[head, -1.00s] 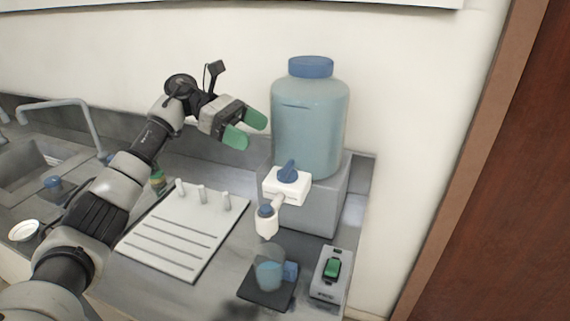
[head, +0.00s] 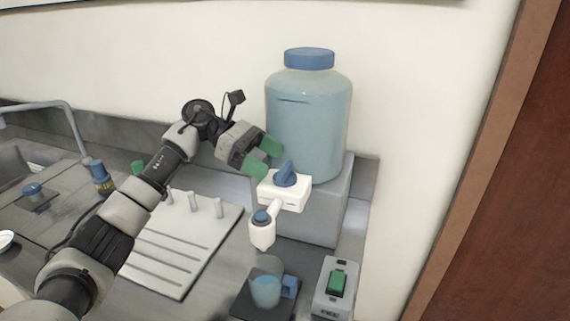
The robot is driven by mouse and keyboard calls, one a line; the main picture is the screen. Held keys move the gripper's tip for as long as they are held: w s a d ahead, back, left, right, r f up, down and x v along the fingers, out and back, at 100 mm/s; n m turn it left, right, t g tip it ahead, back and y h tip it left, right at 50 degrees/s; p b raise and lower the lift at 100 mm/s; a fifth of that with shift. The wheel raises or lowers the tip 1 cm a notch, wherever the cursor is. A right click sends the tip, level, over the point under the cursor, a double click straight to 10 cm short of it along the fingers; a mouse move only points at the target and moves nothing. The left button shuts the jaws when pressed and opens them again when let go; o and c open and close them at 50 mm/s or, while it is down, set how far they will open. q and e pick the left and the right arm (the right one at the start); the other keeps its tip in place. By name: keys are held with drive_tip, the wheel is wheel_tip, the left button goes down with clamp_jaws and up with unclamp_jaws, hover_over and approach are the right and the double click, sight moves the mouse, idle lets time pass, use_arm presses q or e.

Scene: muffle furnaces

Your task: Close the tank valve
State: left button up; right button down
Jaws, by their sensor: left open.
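The tank (head: 309,125) is a translucent blue jar with a darker blue lid, standing on a grey block. Its valve is a white body (head: 283,193) with a blue handle (head: 286,174) on top, in front of the tank's lower part. A white spout (head: 262,234) with a blue cap hangs from it. My left gripper (head: 263,157) has green fingertips, is open and empty, and is just left of and slightly above the blue handle. I cannot tell whether a fingertip touches the valve. My right gripper is not in view.
A beaker of blue liquid (head: 266,291) stands on a dark plate below the spout. A switch box with a green button (head: 337,282) is right of it. A white rack with pegs (head: 178,244) lies left. A wall stands behind.

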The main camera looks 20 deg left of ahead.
sight(284, 168)
use_arm(q)
drive_tip(key=p+x, duration=0.1)
drive_tip(key=x, duration=0.2)
drive_tip(key=shift+w+d+f, duration=0.1)
drive_tip(key=shift+d+f, duration=0.05)
drive_tip(key=shift+d, duration=0.2)
drive_tip(key=shift+d+f, duration=0.2)
drive_tip(key=shift+d, duration=0.2)
drive_tip(key=shift+c, duration=0.2)
